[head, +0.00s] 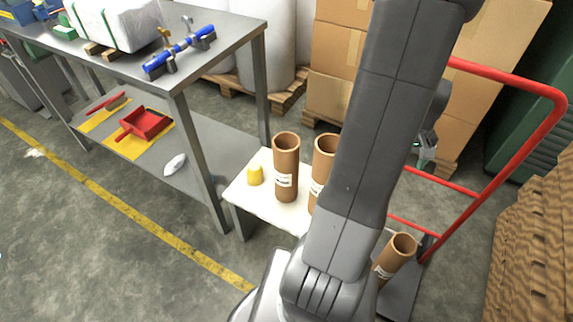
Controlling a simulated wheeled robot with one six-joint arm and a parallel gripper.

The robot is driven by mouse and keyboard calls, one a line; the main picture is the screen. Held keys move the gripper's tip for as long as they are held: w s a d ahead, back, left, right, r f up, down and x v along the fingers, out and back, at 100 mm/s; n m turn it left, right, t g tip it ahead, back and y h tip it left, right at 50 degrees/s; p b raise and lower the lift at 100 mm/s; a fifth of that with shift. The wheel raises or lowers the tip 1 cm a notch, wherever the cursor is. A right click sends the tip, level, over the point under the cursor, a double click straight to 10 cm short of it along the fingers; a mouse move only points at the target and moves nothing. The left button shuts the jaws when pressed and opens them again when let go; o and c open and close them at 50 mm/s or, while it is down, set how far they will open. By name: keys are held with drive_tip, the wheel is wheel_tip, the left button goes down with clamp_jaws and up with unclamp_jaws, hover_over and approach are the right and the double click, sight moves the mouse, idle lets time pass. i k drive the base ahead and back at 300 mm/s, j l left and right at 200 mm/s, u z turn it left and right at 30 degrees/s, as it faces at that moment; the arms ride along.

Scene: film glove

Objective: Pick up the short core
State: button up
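Three brown cardboard cores are in the head view. One core (286,165) stands upright on a small white-topped stand, with a white label on its side. A second labelled core (324,158) stands just right of it, partly hidden by my arm. A third core (400,254) is lower down at the red cart and looks tilted; my arm hides part of it. It looks shorter, but I cannot be sure which is the short core. My gripper (427,155) is small and partly hidden behind my arm, above the cart, apart from the cores. Its opening is unclear.
A yellow cap-like piece (255,176) sits on the white stand top (253,203). A grey metal bench (228,27) stands at the left, with a blue tool on top. The red cart handle (510,80) rises at the right. Stacked cardboard boxes (338,45) stand behind. The left foreground floor is clear.

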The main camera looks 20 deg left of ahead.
sight(285, 145)
drive_tip(key=i+j+u, duration=0.1)
drive_tip(key=j+u, duration=0.25)
drive_tip(key=i+j+u, duration=0.15)
drive_tip(key=j+u, duration=0.2)
